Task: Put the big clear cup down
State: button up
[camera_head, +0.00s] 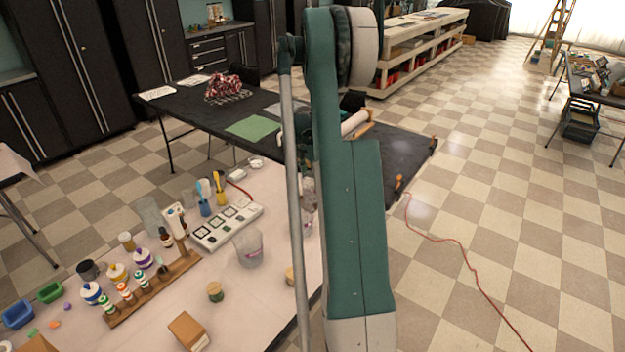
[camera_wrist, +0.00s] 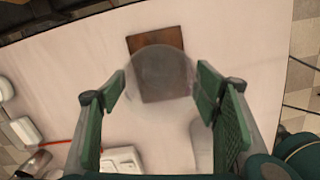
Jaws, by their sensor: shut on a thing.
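In the wrist view, my gripper (camera_wrist: 162,92) is closed around a round, see-through cup (camera_wrist: 158,68), the big clear cup, with a green finger pad on each side. The cup is seen from above and overlaps a dark brown square (camera_wrist: 142,44) on the pale tabletop (camera_wrist: 75,65). Whether the cup's base touches the square or hangs above it cannot be told.
A smaller clear cup with a pink mark (camera_head: 249,250) stands on the pale table (camera_head: 240,318). A red cable (camera_wrist: 60,141) lies left in the wrist view.

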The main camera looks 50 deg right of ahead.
jog(key=o, duration=0.8)
jog(key=shift+r, duration=0.15)
jog(key=r, duration=0.4)
jog(key=a+r+p, duration=0.1)
jog(key=r, duration=0.3)
jog(key=r+p, duration=0.1)
jog(key=r, duration=0.3)
jog(key=shift+w+a, duration=0.15)
jog(key=shift+a, duration=0.05)
